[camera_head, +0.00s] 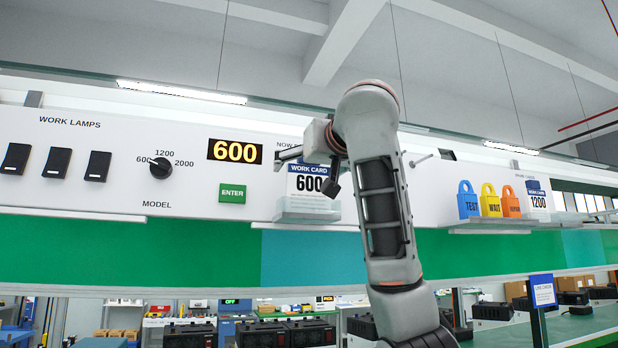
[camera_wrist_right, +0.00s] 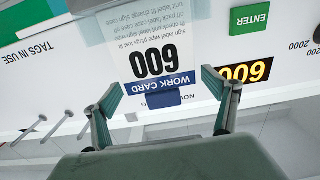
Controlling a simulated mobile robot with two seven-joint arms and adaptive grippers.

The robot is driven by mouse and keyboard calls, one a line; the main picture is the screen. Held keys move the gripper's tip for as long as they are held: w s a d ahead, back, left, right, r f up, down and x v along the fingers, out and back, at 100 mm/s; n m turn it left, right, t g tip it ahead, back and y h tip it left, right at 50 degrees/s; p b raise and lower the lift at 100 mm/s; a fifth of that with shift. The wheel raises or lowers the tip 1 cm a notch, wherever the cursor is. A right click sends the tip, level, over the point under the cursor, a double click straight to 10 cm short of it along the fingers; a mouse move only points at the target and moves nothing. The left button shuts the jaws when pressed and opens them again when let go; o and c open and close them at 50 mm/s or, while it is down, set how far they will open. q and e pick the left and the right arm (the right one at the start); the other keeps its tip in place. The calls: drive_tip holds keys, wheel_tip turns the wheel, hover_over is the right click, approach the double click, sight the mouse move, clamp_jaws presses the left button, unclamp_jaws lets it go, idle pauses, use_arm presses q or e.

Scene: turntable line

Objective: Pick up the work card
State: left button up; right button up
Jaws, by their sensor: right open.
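The white work card (camera_head: 305,184) marked 600, with a blue band on top, stands upright in a clear holder (camera_head: 307,216) on the white panel. My right gripper (camera_head: 312,168) is at the card's upper part and hides some of it. In the right wrist view the card (camera_wrist_right: 157,62) appears upside down, with a small dark blue tab at its top edge. The open fingers of my right gripper (camera_wrist_right: 164,88) lie on either side of the card's top end. I cannot tell whether they touch it. My left gripper is not in view.
A second work card (camera_head: 538,196) marked 1200 stands on the right shelf beside blue, yellow and orange tags (camera_head: 490,202). Left of the holder are the green ENTER button (camera_head: 232,193), a 600 display (camera_head: 235,151), a model knob (camera_head: 160,168) and black switches (camera_head: 57,162). Pegs (camera_wrist_right: 62,125) stick out nearby.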

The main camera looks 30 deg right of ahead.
drive_tip(key=c, duration=1.3)
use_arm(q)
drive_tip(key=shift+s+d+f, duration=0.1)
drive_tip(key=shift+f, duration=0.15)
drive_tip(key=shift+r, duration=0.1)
use_arm(e)
drive_tip(key=shift+r, duration=0.1)
